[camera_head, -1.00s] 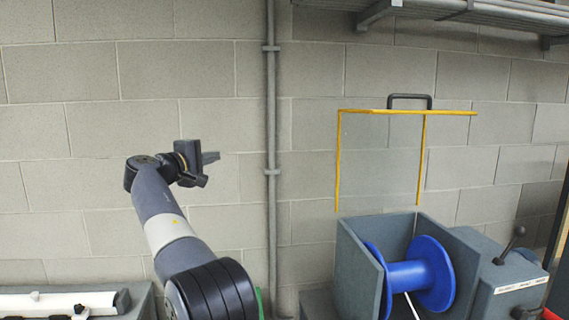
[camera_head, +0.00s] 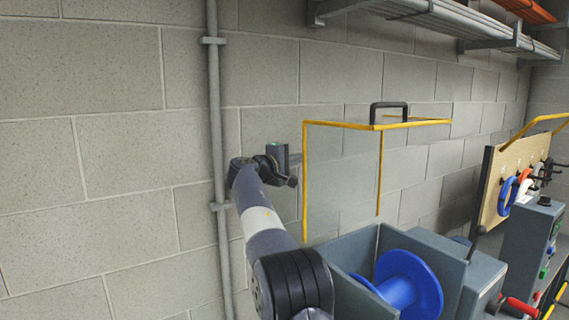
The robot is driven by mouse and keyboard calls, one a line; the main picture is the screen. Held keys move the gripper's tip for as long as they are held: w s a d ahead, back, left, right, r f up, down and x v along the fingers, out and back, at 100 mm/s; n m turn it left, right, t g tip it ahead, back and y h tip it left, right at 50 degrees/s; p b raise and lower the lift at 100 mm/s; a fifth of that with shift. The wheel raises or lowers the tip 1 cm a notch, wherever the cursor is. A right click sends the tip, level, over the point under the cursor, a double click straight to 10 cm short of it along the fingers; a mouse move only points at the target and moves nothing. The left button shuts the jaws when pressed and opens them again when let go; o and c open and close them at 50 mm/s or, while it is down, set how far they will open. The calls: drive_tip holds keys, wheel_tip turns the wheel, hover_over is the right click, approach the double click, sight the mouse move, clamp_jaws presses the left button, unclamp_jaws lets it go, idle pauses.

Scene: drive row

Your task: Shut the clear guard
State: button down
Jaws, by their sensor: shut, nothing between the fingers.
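The clear guard (camera_head: 342,124) stands raised above a grey housing (camera_head: 345,250). It has yellow edges and a black handle (camera_head: 388,112) at its top. A blue spool (camera_head: 405,285) sits in the open housing below it. My gripper (camera_head: 292,159) is shut and empty, just left of the guard's left yellow edge in the picture. Its fingertips lie close to that edge in the picture; I cannot tell whether they touch it or how far apart they are in depth.
A grey shelf (camera_head: 430,15) with pipes runs along the wall above the guard. A vertical pipe (camera_head: 215,120) runs down the wall at left. A tool board (camera_head: 515,180) and a control box (camera_head: 530,245) stand at right.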

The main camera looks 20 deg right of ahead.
drive_tip(key=shift+s, duration=0.55)
drive_tip(key=shift+s+b, duration=0.1)
drive_tip(key=shift+b, duration=0.2)
